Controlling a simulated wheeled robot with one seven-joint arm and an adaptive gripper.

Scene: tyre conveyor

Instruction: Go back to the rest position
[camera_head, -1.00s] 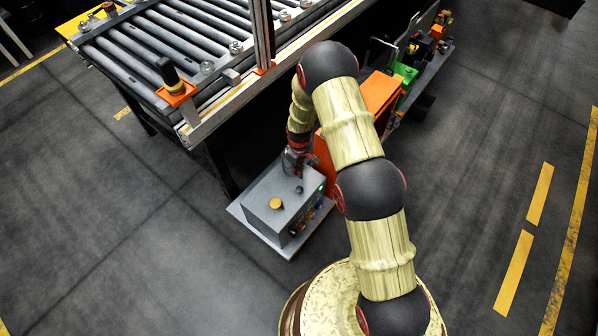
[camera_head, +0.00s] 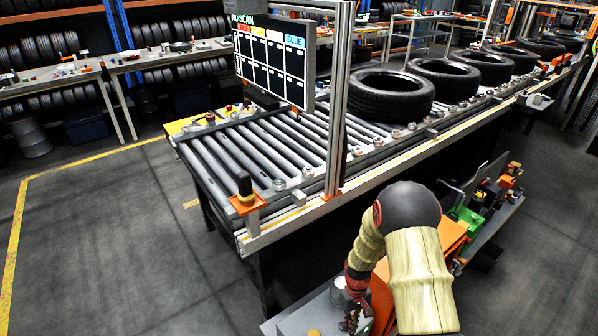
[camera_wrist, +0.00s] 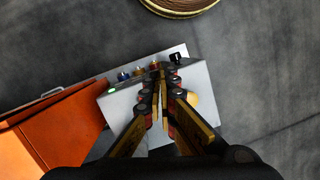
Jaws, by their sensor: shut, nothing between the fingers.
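My gripper (camera_head: 350,322) hangs low at the bottom of the head view, over the grey control box (camera_head: 293,325). In the wrist view my gripper's two fingers (camera_wrist: 160,72) are together and empty. The box (camera_wrist: 197,75) lies below them, with a row of small knobs along one side, a green light and a yellow button (camera_wrist: 192,99). The fingers hide part of its top. I cannot tell the exact gap between the fingertips and the box. My arm (camera_head: 407,260) is bent, with its forearm running down to the box.
A roller conveyor (camera_head: 262,150) with several black tyres (camera_head: 390,94) and an upright post stands behind my arm. An orange case (camera_head: 448,240) and a cart of tools (camera_head: 485,210) are beside my arm. Floor at the left is clear.

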